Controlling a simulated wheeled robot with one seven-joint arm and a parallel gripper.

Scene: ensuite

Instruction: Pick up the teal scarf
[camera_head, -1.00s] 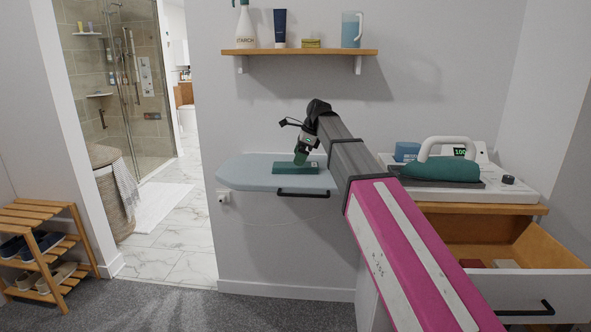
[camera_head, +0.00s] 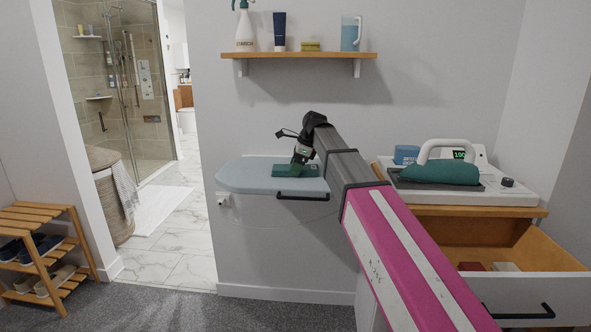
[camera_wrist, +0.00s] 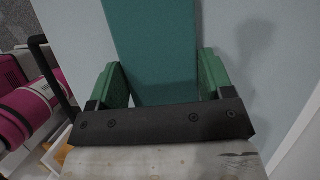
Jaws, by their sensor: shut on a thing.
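The teal scarf (camera_head: 281,171) lies as a flat folded strip on the pale blue ironing board (camera_head: 243,179). My gripper (camera_head: 299,172) reaches down to it from above, at the board's right half. In the wrist view, the scarf (camera_wrist: 155,45) runs between the two green fingers of my gripper (camera_wrist: 164,82), one on each side of it. The gripper is shut on the scarf, low at the board. The scarf's near end is hidden behind the dark gripper body.
A wall shelf (camera_head: 300,54) with bottles and a jug is above the board. To the right, an iron with a teal body (camera_head: 440,173) rests on a white station over an open drawer (camera_head: 530,290). A shoe rack (camera_head: 45,250) stands far left.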

